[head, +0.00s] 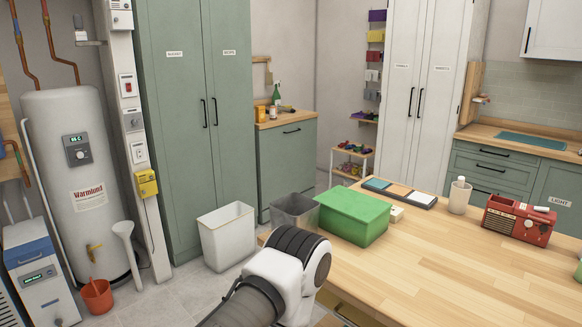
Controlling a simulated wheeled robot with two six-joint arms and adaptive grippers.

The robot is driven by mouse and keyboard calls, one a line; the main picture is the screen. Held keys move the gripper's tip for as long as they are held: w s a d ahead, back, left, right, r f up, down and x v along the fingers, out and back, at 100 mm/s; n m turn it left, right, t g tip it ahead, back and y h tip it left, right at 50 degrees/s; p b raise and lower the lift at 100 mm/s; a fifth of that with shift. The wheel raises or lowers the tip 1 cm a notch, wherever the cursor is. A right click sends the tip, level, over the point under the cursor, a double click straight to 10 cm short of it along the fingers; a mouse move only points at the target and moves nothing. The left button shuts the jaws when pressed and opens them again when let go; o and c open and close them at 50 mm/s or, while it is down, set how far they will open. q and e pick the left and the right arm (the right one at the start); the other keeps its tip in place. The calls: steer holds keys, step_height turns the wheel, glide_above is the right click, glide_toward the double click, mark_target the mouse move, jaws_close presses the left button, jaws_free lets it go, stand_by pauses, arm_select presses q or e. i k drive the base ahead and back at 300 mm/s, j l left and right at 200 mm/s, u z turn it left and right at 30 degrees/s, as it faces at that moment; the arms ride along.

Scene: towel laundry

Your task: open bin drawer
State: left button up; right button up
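I cannot tell which of these is the bin drawer. One of my arms shows at the bottom centre, but no gripper fingers are visible.
A wooden table (450,265) fills the lower right, carrying a green box (352,215), a white bottle (459,196) and a red radio (517,219). A white bin (227,236) and grey bin (295,211) stand on the floor. Open floor lies left of my arm.

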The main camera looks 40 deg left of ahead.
mark_target(287, 152)
steer(key=i+j+u, duration=0.15)
steer(key=j+u, duration=0.3)
steer(key=i+j+u, duration=0.2)
steer(key=u, duration=0.3)
steer(key=i+j+u, duration=0.2)
steer(key=u, duration=0.25)
steer(key=i+j+u, duration=0.25)
steer(key=u, duration=0.15)
steer(key=i+j+u, duration=0.15)
steer(key=i+u, duration=0.2)
steer(key=i, duration=0.15)
steer(key=i+u, duration=0.4)
steer(key=i+z, duration=0.4)
steer(key=i+j+z, duration=0.1)
steer(key=i+z, duration=0.3)
steer(key=i, duration=0.15)
steer(key=i+j+z, duration=0.25)
steer(key=i+z, duration=0.15)
steer(key=i+l+z, duration=0.25)
steer(key=i+z, duration=0.15)
steer(key=i+l+z, duration=0.15)
steer(key=i+z, duration=0.65)
steer(key=i+j+z, duration=0.25)
steer(key=i+z, duration=0.15)
steer(key=i, duration=0.15)
